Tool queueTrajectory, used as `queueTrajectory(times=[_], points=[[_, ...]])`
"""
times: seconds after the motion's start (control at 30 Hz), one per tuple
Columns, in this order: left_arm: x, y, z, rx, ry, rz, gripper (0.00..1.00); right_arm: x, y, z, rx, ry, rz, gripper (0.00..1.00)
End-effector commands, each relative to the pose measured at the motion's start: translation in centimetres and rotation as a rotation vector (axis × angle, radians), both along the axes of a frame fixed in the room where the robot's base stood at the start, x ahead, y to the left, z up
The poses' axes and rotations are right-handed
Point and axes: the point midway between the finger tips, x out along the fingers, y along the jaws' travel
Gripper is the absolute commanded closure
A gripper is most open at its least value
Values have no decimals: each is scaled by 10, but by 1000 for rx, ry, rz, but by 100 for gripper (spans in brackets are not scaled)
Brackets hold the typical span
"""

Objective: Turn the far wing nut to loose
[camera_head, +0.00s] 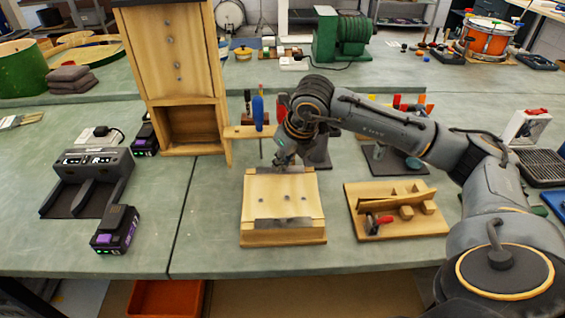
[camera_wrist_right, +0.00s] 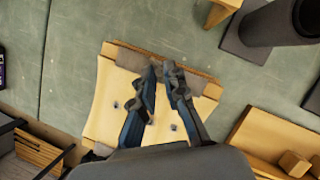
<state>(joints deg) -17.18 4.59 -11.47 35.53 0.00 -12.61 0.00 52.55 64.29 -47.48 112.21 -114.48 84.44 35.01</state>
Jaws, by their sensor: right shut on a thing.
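A wooden block fixture (camera_head: 303,206) sits on the bench in the head view. A grey metal strip (camera_head: 284,224) lies across its near edge. Another strip lies along its far edge, and it shows in the wrist view (camera_wrist_right: 130,60). Small studs dot the wooden face between them. My right gripper (camera_head: 281,160) reaches down to the far strip. In the wrist view its fingertips (camera_wrist_right: 164,72) close at the middle of that strip. The far wing nut is between the fingers, too hidden to tell its angle. My left gripper is not in view.
A wooden tray with blocks and a red-handled clamp (camera_head: 398,212) stands to the right. A wooden cabinet (camera_head: 190,130) and a tool holder with a blue-handled tool (camera_head: 258,112) stand behind left. A charger (camera_head: 91,178) and battery (camera_head: 116,229) lie left.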

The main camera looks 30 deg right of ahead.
Motion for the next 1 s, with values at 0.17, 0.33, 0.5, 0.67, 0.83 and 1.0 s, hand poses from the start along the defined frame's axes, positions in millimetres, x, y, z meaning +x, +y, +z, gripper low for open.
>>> queueTrajectory(times=[0.17, 0.33, 0.5, 0.67, 0.83, 1.0], points=[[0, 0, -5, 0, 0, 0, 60, 0, -1, -1, 0, -1, 43, 100], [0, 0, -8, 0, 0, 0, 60, 0, -1, -1, 0, 0, 86, 100], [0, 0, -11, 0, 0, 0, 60, 0, -2, -1, 1, 0, 129, 100], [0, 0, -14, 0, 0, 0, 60, 0, -2, -1, 0, 0, 170, 100], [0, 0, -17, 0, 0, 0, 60, 1, -3, -1, 0, 0, 213, 100], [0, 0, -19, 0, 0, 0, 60, 1, -3, -1, 0, 0, 259, 100]])
